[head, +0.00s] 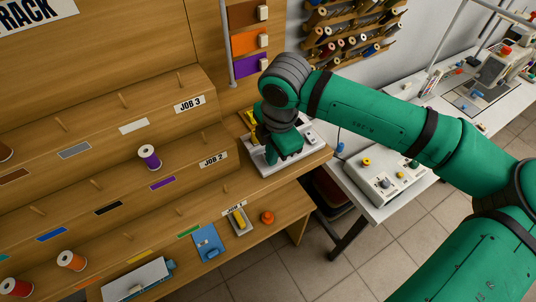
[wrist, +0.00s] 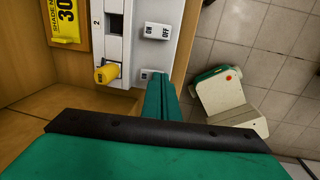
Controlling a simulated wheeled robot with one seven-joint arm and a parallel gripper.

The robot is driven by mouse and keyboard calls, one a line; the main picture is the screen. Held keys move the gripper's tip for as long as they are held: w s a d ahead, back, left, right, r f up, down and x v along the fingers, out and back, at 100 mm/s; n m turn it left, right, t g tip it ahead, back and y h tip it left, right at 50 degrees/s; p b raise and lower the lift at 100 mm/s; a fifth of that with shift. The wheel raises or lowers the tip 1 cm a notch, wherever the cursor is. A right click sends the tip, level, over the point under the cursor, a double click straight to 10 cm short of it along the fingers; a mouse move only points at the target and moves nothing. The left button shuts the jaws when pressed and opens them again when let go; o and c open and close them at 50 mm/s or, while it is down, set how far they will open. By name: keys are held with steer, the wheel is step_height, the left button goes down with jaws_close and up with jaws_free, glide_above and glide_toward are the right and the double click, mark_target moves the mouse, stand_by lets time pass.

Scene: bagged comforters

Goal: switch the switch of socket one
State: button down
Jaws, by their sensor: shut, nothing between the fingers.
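A white socket strip (head: 305,147) lies on the wooden bench near its right corner, and it fills the top middle of the wrist view (wrist: 118,45). A yellow plug (wrist: 107,73) sits in a socket. Farther up the strip is the number 2. A rocker switch marked ON and OFF (wrist: 157,30) is beside that number. A lower switch (wrist: 148,74), level with the yellow plug, is partly covered by my fingers. My gripper (wrist: 160,80) is shut and empty, over or against that lower switch; contact cannot be told. In the head view my gripper (head: 271,156) hides part of the strip.
A yellow tag (wrist: 63,20) is left of the strip. Stepped thread racks (head: 100,130) with spools stand to the left. A wooden panel with coloured cards (head: 247,42) rises behind. A white table with a control box (head: 380,175) is to the right, past a gap over tiled floor.

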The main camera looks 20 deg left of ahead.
steer(key=shift+s+d+r, duration=0.1)
steer(key=shift+d+r, duration=0.05)
steer(key=shift+r, duration=1)
steer(key=shift+s+d+r, duration=0.1)
steer(key=shift+r, duration=1)
steer(key=shift+r, duration=0.1)
